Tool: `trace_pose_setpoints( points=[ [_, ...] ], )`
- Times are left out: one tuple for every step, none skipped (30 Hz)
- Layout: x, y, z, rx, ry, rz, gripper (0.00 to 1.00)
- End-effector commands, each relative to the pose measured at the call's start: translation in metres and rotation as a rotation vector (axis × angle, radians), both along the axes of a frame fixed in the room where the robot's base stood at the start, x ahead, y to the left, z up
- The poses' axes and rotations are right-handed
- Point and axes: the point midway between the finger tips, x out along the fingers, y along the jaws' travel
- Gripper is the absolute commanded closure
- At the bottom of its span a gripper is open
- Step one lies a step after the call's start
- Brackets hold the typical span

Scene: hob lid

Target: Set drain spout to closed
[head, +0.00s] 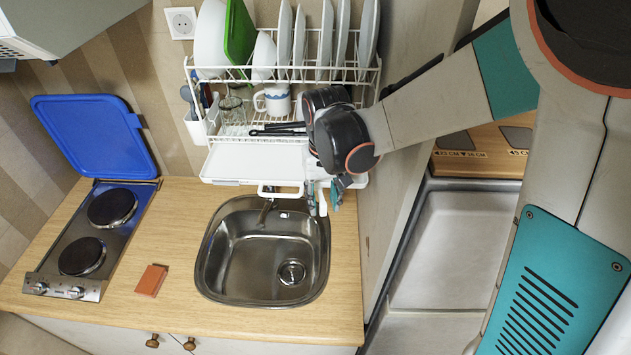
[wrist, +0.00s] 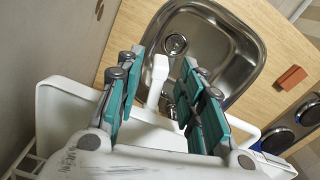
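The drain spout (wrist: 155,82) is a short white piece at the edge of the white drip tray (head: 250,163) under the dish rack. In the wrist view it points out toward the sink. In the head view its end (head: 322,203) shows as a small white shape between my fingers. My gripper (wrist: 163,58) is open, with one teal finger on each side of the spout and visible gaps between. My gripper also shows in the head view (head: 323,197), at the right front of the tray. The spout's root is partly hidden.
A steel sink (head: 225,285) lies below the tray, with a metal tap (head: 265,212) at its back. A wall panel (head: 385,205) stands at right. A two-plate hob (head: 92,235) and sponge (head: 151,280) are left.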

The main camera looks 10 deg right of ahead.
Motion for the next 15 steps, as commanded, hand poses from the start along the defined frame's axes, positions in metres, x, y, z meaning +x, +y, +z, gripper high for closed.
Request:
trace_pose_setpoints(
  points=[
    [0.0,0.0,-0.007,0.0,0.0,0.0,0.65],
    [0.0,0.0,-0.01,0.0,0.0,0.0,0.65],
    [0.0,0.0,-0.014,0.0,0.0,0.0,0.65],
    [0.0,0.0,-0.016,0.0,0.0,0.0,0.65],
    [0.0,0.0,-0.018,0.0,0.0,0.0,0.65],
    [0.0,0.0,-0.02,0.0,0.0,0.0,0.65],
    [0.0,0.0,-0.021,0.0,0.0,0.0,0.65],
    [0.0,0.0,-0.022,0.0,0.0,0.0,0.65],
    [0.0,0.0,-0.023,0.0,0.0,0.0,0.65],
    [0.0,0.0,-0.023,0.0,0.0,0.0,0.65],
    [0.0,0.0,-0.023,0.0,0.0,0.0,0.65],
    [0.0,0.0,-0.023,0.0,0.0,0.0,0.65],
    [0.0,0.0,-0.023,0.0,0.0,0.0,0.65],
    [0.0,0.0,-0.023,0.0,0.0,0.0,0.65],
    [0.0,0.0,-0.023,0.0,0.0,0.0,0.65]
  ],
)
